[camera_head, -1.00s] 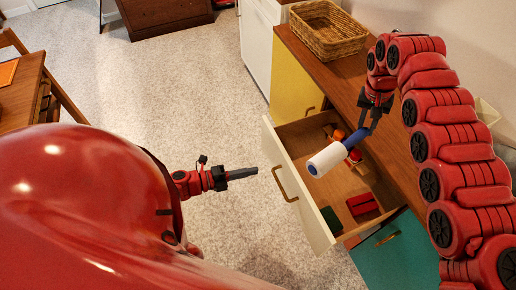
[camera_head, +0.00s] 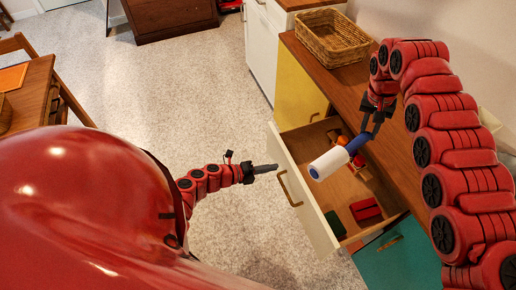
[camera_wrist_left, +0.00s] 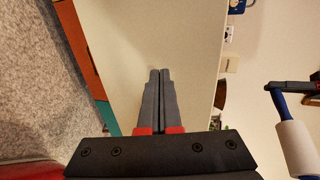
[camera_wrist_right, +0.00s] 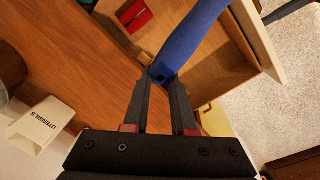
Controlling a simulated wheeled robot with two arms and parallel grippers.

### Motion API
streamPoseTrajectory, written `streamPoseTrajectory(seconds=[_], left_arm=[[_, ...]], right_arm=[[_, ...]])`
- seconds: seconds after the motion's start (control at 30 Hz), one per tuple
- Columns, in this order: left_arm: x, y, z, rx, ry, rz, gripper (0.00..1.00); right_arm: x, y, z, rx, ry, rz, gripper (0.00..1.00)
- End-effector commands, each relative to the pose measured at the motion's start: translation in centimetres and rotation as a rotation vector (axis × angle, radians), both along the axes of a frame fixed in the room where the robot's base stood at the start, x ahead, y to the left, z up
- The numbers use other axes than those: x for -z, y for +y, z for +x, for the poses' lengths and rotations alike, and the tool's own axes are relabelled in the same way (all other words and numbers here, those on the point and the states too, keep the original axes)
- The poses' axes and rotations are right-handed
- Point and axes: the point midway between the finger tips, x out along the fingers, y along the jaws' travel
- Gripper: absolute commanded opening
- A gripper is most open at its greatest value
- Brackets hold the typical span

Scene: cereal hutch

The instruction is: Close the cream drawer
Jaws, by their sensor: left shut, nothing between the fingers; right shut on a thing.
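The cream drawer (camera_head: 303,203) stands open, pulled out from under the wooden counter, with a brass-coloured handle (camera_head: 287,187) on its front. My left gripper (camera_head: 277,167) is shut and empty, its tips at the drawer front near the handle's upper end. In the left wrist view the shut fingers (camera_wrist_left: 160,72) point at the cream front (camera_wrist_left: 185,45); I cannot tell whether they touch it. My right gripper (camera_head: 368,131) is shut on the blue handle (camera_wrist_right: 190,40) of a white roller (camera_head: 328,163), held above the open drawer.
Inside the drawer lie a red item (camera_head: 365,209), a green item (camera_head: 335,223) and small orange and red things. A wicker basket (camera_head: 332,35) sits on the counter. A yellow front (camera_head: 298,88) and a teal front (camera_head: 393,258) flank the drawer.

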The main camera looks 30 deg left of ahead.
Motion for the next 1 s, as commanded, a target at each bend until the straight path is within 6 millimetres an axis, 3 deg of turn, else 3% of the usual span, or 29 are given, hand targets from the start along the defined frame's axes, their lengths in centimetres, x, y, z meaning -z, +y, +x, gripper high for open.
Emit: streamPoseTrajectory(seconds=[0.17,0.73,1.0], left_arm=[[-0.2,-1.0,1.3,0.0,-0.003,-0.001,0.0],[0.0,-1.5,1.9,-0.001,-0.002,0.0,0.0],[0.2,-4.3,5.4,0.005,-0.004,-0.001,0.0]], right_arm=[[-0.6,0.0,0.0,0.0,0.001,0.0,0.0],[-0.3,0.0,0.0,0.0,0.0,0.0,0.0],[1.1,0.0,0.0,0.0,0.001,0.0,0.0]])
